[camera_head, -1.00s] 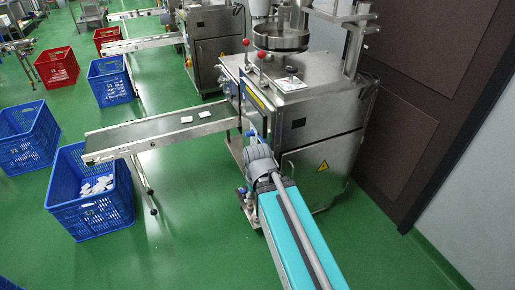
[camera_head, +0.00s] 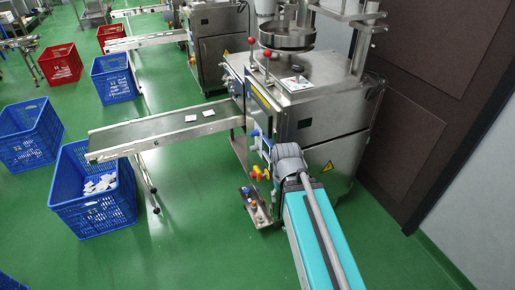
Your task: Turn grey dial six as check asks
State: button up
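The steel packing machine (camera_head: 318,108) stands right of centre, with a conveyor (camera_head: 170,128) running left from it. A small mark like a 6 (camera_head: 157,142) is on the conveyor's side. Yellow and red controls (camera_head: 259,174) show low on the machine's left side, with small blue parts above them. I cannot make out a grey dial or which control is number six. My teal arm with its grey joint reaches up from the bottom right to this side of the machine. My gripper cannot be made out; the arm's grey joint covers part of the area.
A blue crate (camera_head: 98,218) with white packets stands below the conveyor's left end. More blue and red crates (camera_head: 60,65) stand at left. A dark brown wall panel (camera_head: 395,150) closes off the right. Green floor (camera_head: 200,240) is clear in front.

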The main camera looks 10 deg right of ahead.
aim_at(254, 147)
jog(key=z, duration=0.05)
jog(key=i, duration=1)
jog(key=u, duration=0.05)
